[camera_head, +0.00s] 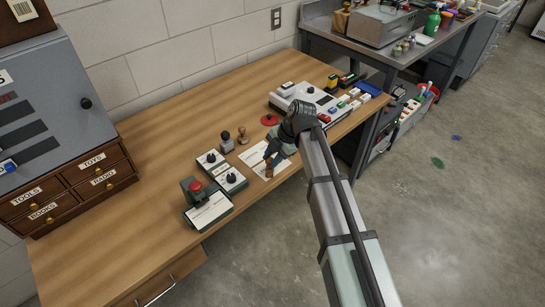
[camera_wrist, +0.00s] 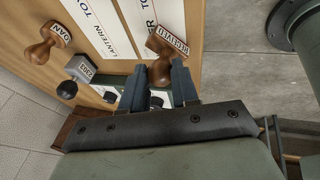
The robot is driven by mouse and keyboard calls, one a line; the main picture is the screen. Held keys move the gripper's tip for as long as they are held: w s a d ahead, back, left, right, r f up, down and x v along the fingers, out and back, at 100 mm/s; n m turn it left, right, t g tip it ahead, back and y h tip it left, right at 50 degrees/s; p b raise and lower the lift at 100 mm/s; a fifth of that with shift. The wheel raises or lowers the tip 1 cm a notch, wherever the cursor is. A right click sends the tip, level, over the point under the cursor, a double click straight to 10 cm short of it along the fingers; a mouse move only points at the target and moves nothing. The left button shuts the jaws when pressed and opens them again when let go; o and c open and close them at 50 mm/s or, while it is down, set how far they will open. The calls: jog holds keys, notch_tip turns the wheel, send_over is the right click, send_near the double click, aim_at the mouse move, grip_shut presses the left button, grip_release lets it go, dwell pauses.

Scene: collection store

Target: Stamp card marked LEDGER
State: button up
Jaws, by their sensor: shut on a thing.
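My gripper (camera_head: 272,157) is over the front part of the wooden desk, shut on a wooden-handled stamp (camera_head: 270,172). In the wrist view my gripper (camera_wrist: 158,78) has its fingers on both sides of the stamp's brown handle (camera_wrist: 160,70); its label seems to read RECEIVED. Whether the stamp touches the card cannot be told.
A stamp marked LOAN (camera_wrist: 40,45) and a black-handled stamp (camera_wrist: 80,68) stand left of the cards. A round red item (camera_head: 270,119), grey devices with black knobs (camera_head: 230,179) and a device with a red knob (camera_head: 207,208) are nearby. The desk's front left is clear.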

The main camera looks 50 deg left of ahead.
jog(key=shift+r, duration=0.1)
dwell(0.4)
jog(key=shift+r, duration=3.4)
